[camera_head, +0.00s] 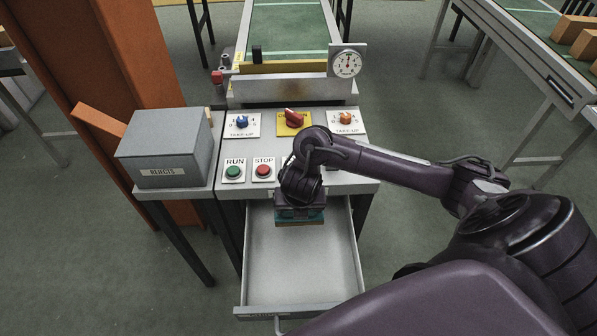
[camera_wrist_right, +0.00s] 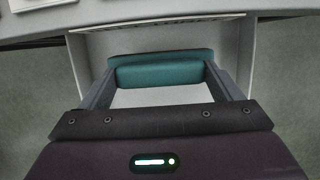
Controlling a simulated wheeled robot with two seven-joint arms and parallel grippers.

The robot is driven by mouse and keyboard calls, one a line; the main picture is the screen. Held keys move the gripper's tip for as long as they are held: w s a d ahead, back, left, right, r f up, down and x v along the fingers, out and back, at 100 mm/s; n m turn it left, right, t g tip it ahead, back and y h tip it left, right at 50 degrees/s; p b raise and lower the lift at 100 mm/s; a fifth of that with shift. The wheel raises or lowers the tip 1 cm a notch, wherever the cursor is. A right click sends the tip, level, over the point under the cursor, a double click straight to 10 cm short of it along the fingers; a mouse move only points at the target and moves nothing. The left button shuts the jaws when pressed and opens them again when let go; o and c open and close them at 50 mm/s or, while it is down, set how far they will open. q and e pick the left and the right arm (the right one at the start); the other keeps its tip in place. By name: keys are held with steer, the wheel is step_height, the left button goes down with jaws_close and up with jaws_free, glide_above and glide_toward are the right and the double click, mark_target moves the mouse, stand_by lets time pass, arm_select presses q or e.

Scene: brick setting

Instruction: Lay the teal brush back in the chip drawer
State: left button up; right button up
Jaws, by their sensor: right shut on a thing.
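The teal brush (camera_head: 313,216) shows in the head view as a thin teal strip with a tan lower edge, just under my right gripper (camera_head: 300,210). In the right wrist view the teal brush (camera_wrist_right: 160,70) lies crosswise between the two fingers of my right gripper (camera_wrist_right: 159,76), which is shut on it. The chip drawer (camera_head: 290,265) is pulled out, and its pale floor looks empty. The brush is over the drawer's back part, near the console front; its exact height above the floor is hard to tell. My left gripper is not in view.
The console (camera_head: 345,183) above the drawer carries a green RUN button (camera_head: 233,171), a red STOP button (camera_head: 263,170) and several knobs. A grey REJECTS box (camera_head: 165,150) stands to the left. A conveyor with a dial (camera_head: 346,64) is behind. The drawer's front part is clear.

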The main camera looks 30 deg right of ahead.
steer(key=w, duration=0.1)
steer(key=w+d+f+b, duration=0.1)
steer(key=shift+w+d, duration=0.3)
steer(key=shift+s+f+b, duration=0.1)
steer(key=shift+f+b, duration=0.5)
steer(key=shift+f, duration=0.15)
steer(key=shift+c, duration=0.4)
steer(key=shift+a+b+x, duration=0.2)
steer(key=shift+b+x, duration=0.35)
steer(key=shift+x, duration=1.75)
steer(key=shift+s+f, duration=0.15)
steer(key=shift+s, duration=0.1)
steer(key=o, duration=0.9)
